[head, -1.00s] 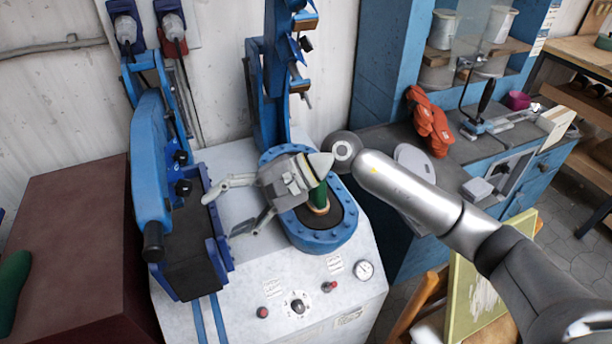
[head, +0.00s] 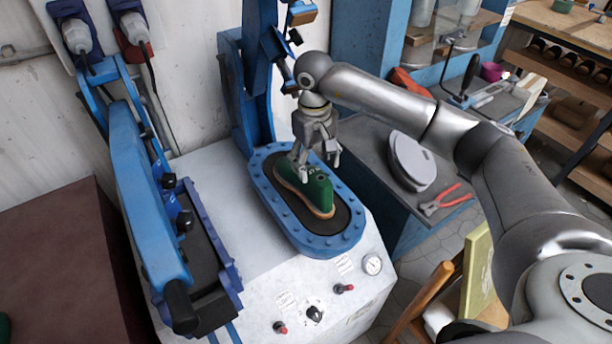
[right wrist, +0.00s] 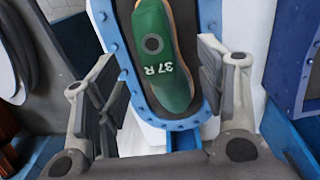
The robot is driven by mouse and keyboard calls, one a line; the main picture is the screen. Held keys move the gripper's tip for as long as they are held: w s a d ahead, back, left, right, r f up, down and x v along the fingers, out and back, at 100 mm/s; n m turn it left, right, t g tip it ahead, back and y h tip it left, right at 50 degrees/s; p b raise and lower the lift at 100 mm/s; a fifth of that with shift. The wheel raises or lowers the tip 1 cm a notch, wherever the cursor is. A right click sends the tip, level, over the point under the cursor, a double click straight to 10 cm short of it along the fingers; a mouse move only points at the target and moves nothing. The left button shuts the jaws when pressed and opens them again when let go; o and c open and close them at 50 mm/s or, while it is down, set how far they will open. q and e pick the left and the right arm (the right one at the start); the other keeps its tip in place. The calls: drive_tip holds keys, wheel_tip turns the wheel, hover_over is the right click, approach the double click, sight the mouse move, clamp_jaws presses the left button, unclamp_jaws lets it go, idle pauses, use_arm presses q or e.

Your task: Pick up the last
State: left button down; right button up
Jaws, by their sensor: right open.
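The green last (head: 316,190) lies on a tan sole on the dark pad of the blue oval press tray (head: 337,244). The last also shows in the right wrist view (right wrist: 166,55), with "37 R" on its top. My right gripper (head: 317,157) points down over the back end of the last. It is open; in the right wrist view, its fingers (right wrist: 158,75) stand apart, one on each side of the last, with gaps showing. In the head view the gripper hides part of the last's far end. My left gripper is not in view.
A blue press arm (head: 140,190) stands on the left of the white machine, and a blue column (head: 243,95) rises behind the tray. A dark bench on the right holds red pliers (head: 441,200) and a grey rounded object (head: 411,162). A maroon box (head: 65,265) is at left.

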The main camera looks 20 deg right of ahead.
sight(315, 173)
drive_tip(key=shift+w+a+f, duration=0.1)
drive_tip(key=shift+f, duration=0.25)
drive_tip(key=shift+w+f, duration=0.1)
drive_tip(key=shift+f, duration=0.2)
drive_tip(key=f, duration=0.1)
drive_tip(key=f+p, duration=0.2)
drive_tip(key=f, duration=0.1)
drive_tip(key=shift+d, duration=0.3)
drive_tip(key=shift+f+p, duration=0.3)
drive_tip(key=shift+c, duration=0.6)
drive_tip(key=c, duration=1)
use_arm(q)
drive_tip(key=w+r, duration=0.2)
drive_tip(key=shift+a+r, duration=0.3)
